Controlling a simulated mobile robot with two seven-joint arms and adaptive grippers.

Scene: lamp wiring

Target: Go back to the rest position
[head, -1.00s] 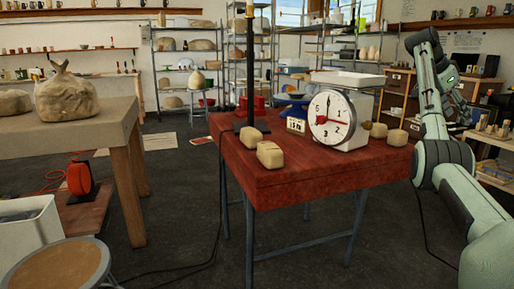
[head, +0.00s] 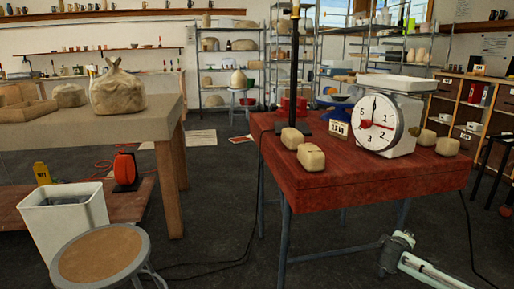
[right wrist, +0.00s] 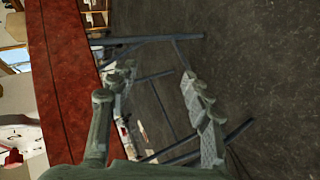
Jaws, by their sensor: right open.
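My right gripper (right wrist: 157,82) is open and empty in the right wrist view, its two fingers apart over the dark floor and table legs. It hangs beside the edge of the red table (right wrist: 68,90), lower than the tabletop. In the head view part of my right arm shows low at the bottom right, in front of the red table (head: 350,184). My left gripper is in no view.
On the red table stand a dial scale (head: 378,122), a dark pole (head: 294,70) and several beige lumps. A stool (head: 98,254), a white bin (head: 65,222) and a workbench (head: 150,124) are at left. Floor between bench and table looks mostly clear.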

